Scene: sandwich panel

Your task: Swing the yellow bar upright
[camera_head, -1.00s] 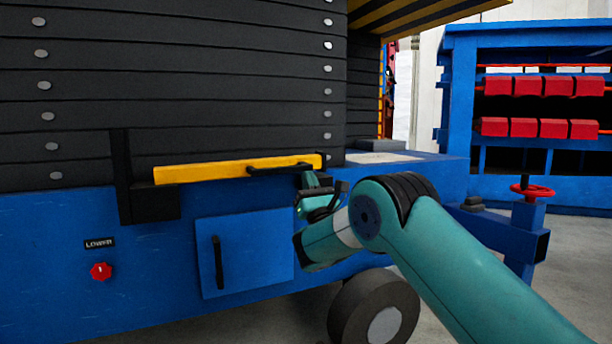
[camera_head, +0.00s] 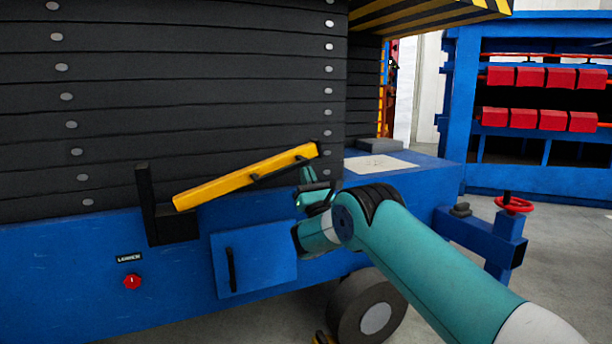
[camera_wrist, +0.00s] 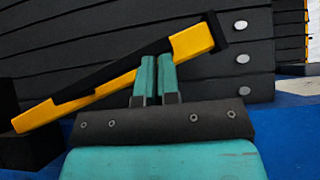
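The yellow bar (camera_head: 238,180) is tilted, with its left end low by a black bracket (camera_head: 170,225) and its right end raised against the dark slatted panel. It also crosses the wrist view (camera_wrist: 110,90), with a black handle (camera_wrist: 100,78) along it. My gripper (camera_head: 308,174) is under the bar's right part, fingers pointing up. In the wrist view its two teal fingers (camera_wrist: 157,62) are close together with nothing seen between them. Their tips meet the lower edge of the handle and bar; I cannot tell whether they touch.
Below the bar are a blue hatch (camera_head: 255,257) with a black handle, and a red knob (camera_head: 132,282). A wheel (camera_head: 370,308) is under the base. A post with a red handwheel (camera_head: 514,205) stands right. A blue rack (camera_head: 455,100) is behind, with floor between.

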